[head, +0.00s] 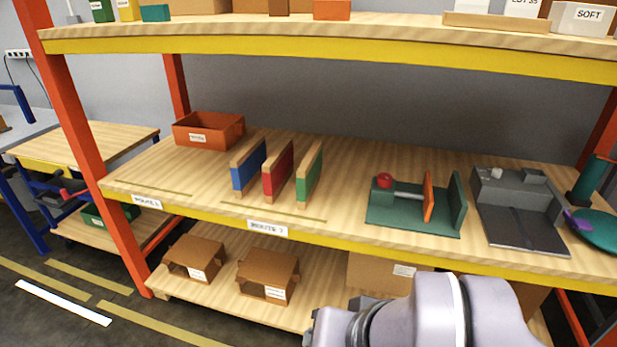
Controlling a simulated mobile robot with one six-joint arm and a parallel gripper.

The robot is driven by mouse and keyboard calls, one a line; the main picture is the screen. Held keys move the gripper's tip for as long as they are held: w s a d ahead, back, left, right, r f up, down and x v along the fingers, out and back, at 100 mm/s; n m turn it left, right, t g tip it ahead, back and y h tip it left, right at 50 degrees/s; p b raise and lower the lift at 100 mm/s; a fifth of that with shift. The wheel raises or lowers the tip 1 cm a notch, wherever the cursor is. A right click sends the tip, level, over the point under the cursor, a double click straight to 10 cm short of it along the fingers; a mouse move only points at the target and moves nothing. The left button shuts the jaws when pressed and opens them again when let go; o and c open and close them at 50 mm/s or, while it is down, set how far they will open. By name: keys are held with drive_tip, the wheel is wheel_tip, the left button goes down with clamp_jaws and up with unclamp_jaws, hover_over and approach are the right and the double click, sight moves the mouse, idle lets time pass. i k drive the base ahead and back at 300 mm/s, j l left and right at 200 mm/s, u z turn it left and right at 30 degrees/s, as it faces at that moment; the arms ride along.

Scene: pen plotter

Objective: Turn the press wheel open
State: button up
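A green press-like device (412,214) stands on the middle shelf, right of centre. It has a red knob (384,180) at its left, a pale rod, an orange plate (428,196) and an upright green end plate (457,200). At the right edge is a teal round part (598,230) with a purple piece (577,220) beside it, partly cut off by the frame. I cannot tell for sure which of these is the press wheel, nor how far it is turned. My arm shows at the bottom right; my gripper is not in view.
A grey machine (518,212) stands right of the green device. Blue, red and green panels (278,172) stand upright left of it. An orange bin (209,131) is at the back left. Brown boxes (268,275) lie on the lower shelf. A yellow-edged shelf (300,50) hangs above.

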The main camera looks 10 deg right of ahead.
sight(384, 180)
drive_tip(key=i+l, duration=0.25)
drive_tip(key=l, duration=0.15)
drive_tip(key=i+l+u, duration=0.1)
drive_tip(key=i+l, duration=0.45)
drive_tip(key=l, duration=0.25)
